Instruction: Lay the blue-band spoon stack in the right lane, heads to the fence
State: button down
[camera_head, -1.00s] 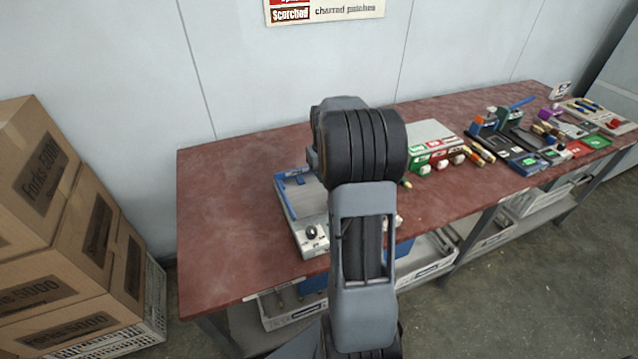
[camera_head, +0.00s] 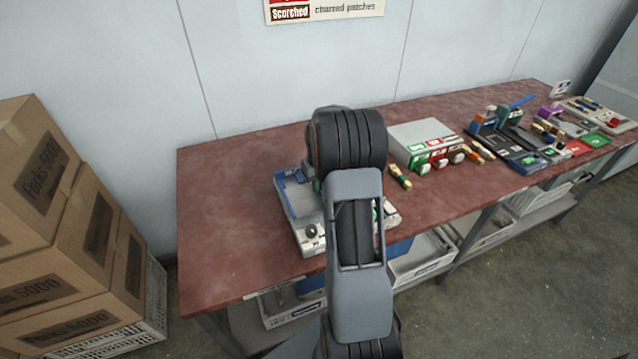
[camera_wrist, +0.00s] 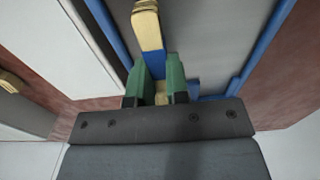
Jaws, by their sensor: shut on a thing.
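In the wrist view my gripper (camera_wrist: 155,88) has green fingertips shut on the blue-band spoon stack (camera_wrist: 148,30). The stack's pale wooden heads point away from my gripper, and the blue band (camera_wrist: 154,64) shows just ahead of the fingertips. Below it is the grey bed of the press (camera_wrist: 205,60), with a blue rail (camera_wrist: 268,50) on the right and another on the left. Whether the stack touches the bed I cannot tell. In the head view the press (camera_head: 290,205) stands on the table with its blue fence (camera_head: 290,178) at the back; my arm hides my gripper and the stack.
Another wooden stack (camera_head: 400,177) lies on the red table (camera_head: 230,200) right of my arm. A grey box (camera_head: 420,133) with coloured labels stands behind it. Trays and tools (camera_head: 520,145) crowd the right end. The table's left end is clear. Cartons (camera_head: 40,180) stand at left.

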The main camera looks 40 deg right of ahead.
jog(key=shift+f, duration=0.15)
jog(key=shift+f, duration=0.25)
jog(key=c, duration=1.1)
grip_release()
jog(key=shift+r, duration=0.1)
notch_tip(320, 180, up, 11)
jog(key=s+a+r+t, duration=0.1)
jog(key=s+a+r, duration=0.2)
jog(key=a+r, duration=0.35)
jog(key=s+a+f+n+t, duration=0.1)
jog(key=s+a+f, duration=0.1)
jog(key=s+a, duration=0.5)
jog(key=s+a+f+n+t, duration=0.1)
jog(key=s+a+f+n, duration=0.1)
jog(key=s+a, duration=0.5)
jog(key=a, duration=0.3)
jog(key=shift+s+t, duration=0.25)
jog(key=shift+t, duration=0.05)
